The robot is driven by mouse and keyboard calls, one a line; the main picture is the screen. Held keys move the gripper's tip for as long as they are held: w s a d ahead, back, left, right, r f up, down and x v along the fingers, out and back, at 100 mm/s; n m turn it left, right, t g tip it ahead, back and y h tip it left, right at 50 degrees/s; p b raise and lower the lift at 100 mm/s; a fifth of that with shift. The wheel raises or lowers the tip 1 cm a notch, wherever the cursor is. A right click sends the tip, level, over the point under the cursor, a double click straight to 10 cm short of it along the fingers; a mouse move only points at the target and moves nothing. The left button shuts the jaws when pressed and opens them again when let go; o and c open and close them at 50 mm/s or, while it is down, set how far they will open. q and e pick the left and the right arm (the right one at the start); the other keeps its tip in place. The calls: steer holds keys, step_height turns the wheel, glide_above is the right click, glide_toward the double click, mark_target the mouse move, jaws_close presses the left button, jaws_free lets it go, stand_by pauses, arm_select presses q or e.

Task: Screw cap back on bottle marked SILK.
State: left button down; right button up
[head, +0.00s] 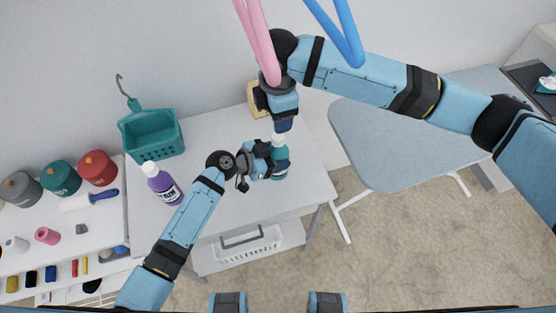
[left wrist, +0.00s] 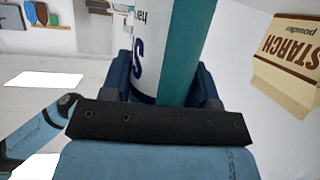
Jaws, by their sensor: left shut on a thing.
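A teal and white bottle (head: 281,163) stands on the white table, with its white top (head: 278,140) showing below my right gripper. In the left wrist view the bottle (left wrist: 181,50) fills the space between the fingers; only an "S" of its large lettering shows, so I cannot read SILK. My left gripper (head: 268,160) is shut on the bottle's body from the left. My right gripper (head: 281,129) points down directly above the white top. Its fingertips are too small to tell open from shut, and whether the white part is a cap or a bare neck is unclear.
A purple bottle (head: 163,184) with a white cap and a teal basket (head: 151,133) stand at left. A starch box (head: 256,99) is behind my right gripper; it also shows in the left wrist view (left wrist: 286,57). A white crate (head: 243,246) sits below the table.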

mark_target(278, 136)
steer(key=n, duration=0.8)
steer(key=shift+n, duration=0.3)
steer(key=shift+f, duration=4.05)
